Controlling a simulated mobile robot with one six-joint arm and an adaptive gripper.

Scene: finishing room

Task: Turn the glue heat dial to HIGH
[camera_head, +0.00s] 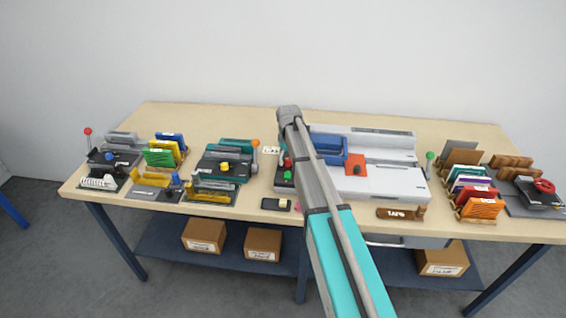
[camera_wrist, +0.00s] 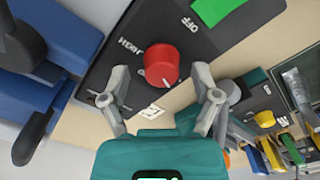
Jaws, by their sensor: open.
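The glue heat dial (camera_wrist: 157,66) is a round red knob on a dark panel (camera_wrist: 112,62) in the wrist view. It also shows in the head view (camera_head: 288,161), partly beside my arm. A HIGH label (camera_wrist: 130,46) is left of the knob and an OFF label (camera_wrist: 190,22) is above it to the right. The knob's white pointer line is on its lower side, at neither label. My gripper (camera_wrist: 161,98) is open, with one finger to each side below the knob. The fingers look apart from it. In the head view my arm hides the gripper.
A green part (camera_wrist: 215,10) sits on the same panel. A blue part (camera_wrist: 60,35) is at the left of the wrist view. A white machine (camera_head: 385,183) stands right of my arm, and a teal-and-black device (camera_head: 222,165) stands left. Bare tabletop (camera_head: 190,118) lies behind.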

